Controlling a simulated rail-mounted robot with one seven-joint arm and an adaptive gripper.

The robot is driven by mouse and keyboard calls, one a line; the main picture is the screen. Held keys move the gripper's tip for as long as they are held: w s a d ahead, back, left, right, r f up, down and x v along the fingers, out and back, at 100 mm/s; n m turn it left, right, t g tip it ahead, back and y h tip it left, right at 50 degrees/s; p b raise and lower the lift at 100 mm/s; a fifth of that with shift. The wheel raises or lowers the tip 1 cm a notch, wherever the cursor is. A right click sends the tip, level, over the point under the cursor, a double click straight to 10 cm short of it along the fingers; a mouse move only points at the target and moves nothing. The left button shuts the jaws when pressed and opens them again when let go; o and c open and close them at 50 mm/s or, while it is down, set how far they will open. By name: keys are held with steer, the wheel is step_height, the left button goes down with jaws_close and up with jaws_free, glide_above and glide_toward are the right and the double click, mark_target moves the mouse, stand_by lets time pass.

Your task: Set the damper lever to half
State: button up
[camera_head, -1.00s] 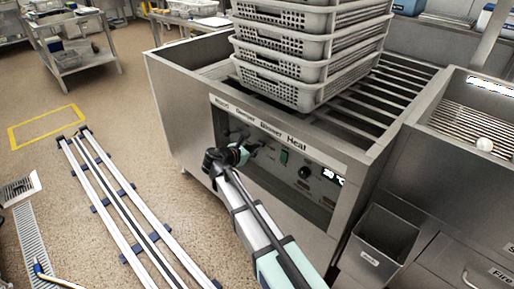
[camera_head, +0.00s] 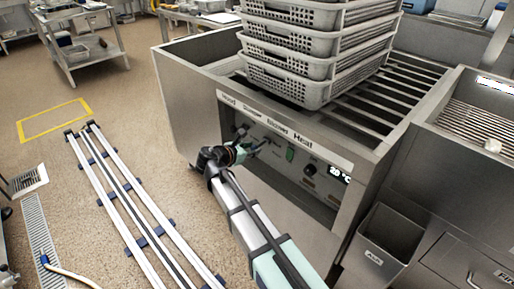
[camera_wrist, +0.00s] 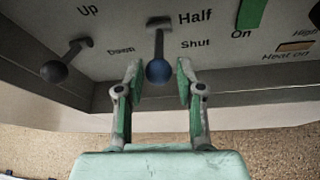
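The damper lever (camera_wrist: 157,45) has a grey stem and a dark blue ball knob (camera_wrist: 158,71). It hangs from its slot on the panel beside the labels Half and Shut, its knob a little below the height of Shut. My gripper (camera_wrist: 158,80) is open, one finger on each side of the knob, with gaps visible on both sides. In the head view my gripper (camera_head: 248,150) is at the front panel (camera_head: 280,150), and the arm covers part of it; the lever is too small to make out there.
Another lever with a dark ball knob (camera_wrist: 54,71) is to the left, by the labels Up and Down. A green switch (camera_wrist: 251,14) is to the right. Stacked perforated baskets (camera_head: 310,60) stand on top of the unit. A grey bin (camera_head: 385,240) is at the lower right.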

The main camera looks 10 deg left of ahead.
steer(key=v, duration=0.7)
steer(key=shift+s+a, duration=0.1)
